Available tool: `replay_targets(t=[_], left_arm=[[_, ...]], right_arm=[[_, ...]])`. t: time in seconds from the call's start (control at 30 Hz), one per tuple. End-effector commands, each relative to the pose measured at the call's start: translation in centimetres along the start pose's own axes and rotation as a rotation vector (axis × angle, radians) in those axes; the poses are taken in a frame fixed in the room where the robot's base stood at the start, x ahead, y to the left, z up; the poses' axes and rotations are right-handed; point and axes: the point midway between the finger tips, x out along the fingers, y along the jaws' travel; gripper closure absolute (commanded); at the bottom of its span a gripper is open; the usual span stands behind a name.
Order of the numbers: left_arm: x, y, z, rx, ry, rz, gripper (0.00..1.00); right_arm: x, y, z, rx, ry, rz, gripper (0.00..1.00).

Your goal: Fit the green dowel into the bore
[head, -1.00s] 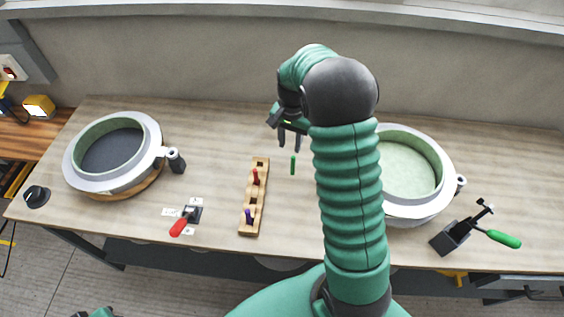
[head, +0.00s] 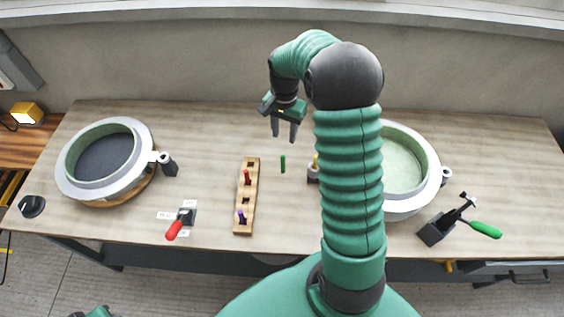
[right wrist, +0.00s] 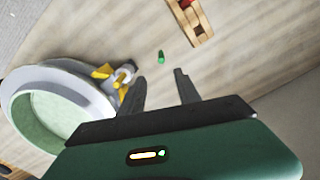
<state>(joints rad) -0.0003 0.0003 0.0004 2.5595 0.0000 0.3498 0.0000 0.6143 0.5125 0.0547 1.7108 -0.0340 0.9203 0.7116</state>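The green dowel (head: 283,163) is on the bench to the right of a wooden rack; I cannot tell whether it stands or lies. It also shows in the right wrist view (right wrist: 161,57), just beyond the gap between my fingers. My right gripper (head: 284,137) is open and empty, with its fingertips apart from the dowel. Its two spread fingers show in the right wrist view (right wrist: 160,77). A small fixture with a yellow part (head: 314,170) is partly hidden behind my right arm. I cannot make out which opening is the bore.
The wooden rack (head: 248,205) holds a red and a purple peg. Round moulds stand at left (head: 73,187) and right (head: 436,168), the right one partly behind my arm. A red-handled lever (head: 178,225) and a green-handled tool (head: 482,229) are near the front edge.

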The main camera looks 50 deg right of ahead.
Motion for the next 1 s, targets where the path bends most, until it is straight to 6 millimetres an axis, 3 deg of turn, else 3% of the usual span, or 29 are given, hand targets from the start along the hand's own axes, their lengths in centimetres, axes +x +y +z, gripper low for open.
replay_targets(t=[0.4,0.63,0.83,1.0], left_arm=[[-0.4,0.0,-0.1,-0.001,-0.001,0.0,0.64],[-0.8,0.0,-0.2,-0.001,0.0,0.0,0.64],[-1.5,0.0,-0.3,0.0,0.0,0.0,0.64],[-1.5,0.0,-0.3,-0.001,0.0,0.0,0.64]], right_arm=[[9.8,-0.2,-0.1,0.0,-0.003,0.002,0.6],[12.4,-0.2,-0.4,-0.001,-0.002,0.0,0.6],[15.9,-0.4,-0.8,-0.002,-0.002,0.0,0.6],[16.5,-0.5,-0.8,-0.002,0.003,-0.001,0.6]])
